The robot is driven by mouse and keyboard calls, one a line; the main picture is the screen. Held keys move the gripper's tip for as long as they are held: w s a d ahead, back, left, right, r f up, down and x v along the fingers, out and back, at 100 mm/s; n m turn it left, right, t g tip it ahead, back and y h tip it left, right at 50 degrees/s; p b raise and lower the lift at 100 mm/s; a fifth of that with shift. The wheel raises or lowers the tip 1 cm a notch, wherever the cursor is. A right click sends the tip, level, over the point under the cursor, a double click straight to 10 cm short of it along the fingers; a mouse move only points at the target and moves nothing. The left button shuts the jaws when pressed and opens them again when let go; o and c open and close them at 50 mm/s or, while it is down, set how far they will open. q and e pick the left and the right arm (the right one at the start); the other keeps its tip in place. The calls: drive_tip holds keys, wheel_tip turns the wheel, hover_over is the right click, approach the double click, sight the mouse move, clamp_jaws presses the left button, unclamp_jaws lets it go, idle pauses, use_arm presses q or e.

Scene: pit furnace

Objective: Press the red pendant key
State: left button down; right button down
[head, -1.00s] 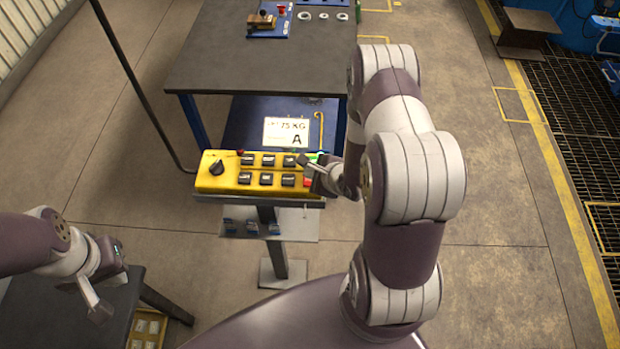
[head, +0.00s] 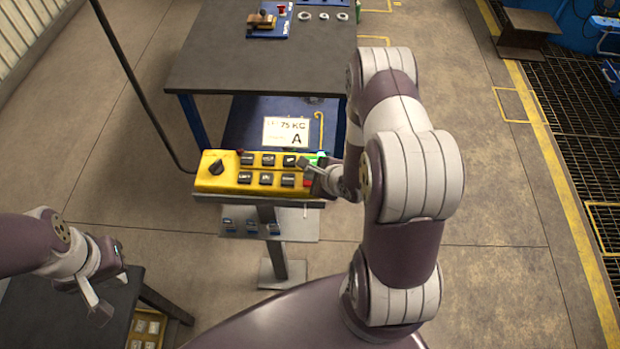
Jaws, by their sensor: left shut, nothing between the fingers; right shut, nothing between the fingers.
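The yellow pendant box (head: 222,183) stands on a post, with a black knob at its left and two rows of dark keys. The red key (head: 307,183) is at the right end of the lower row, partly hidden by my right gripper. A green key (head: 313,156) shows above it. My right gripper (head: 305,163) is shut and empty, its tip over the right end of the box by the green and red keys. I cannot tell whether it touches a key. My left gripper (head: 101,313) is shut and empty, low at the left, far from the box.
A dark table (head: 270,70) stands behind the box, with a blue plate and metal rings on top. A white sign (head: 286,132) marked A is below its top. A small shelf (head: 290,228) is under the box. A dark bench (head: 85,310) is under my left gripper.

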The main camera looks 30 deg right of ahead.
drive_tip(key=shift+f, duration=0.4)
idle(0.5)
drive_tip(key=shift+r+p, duration=0.75)
drive_tip(key=shift+r, duration=0.15)
wheel_tip(320, 180, up, 5)
drive_tip(key=p, duration=0.5)
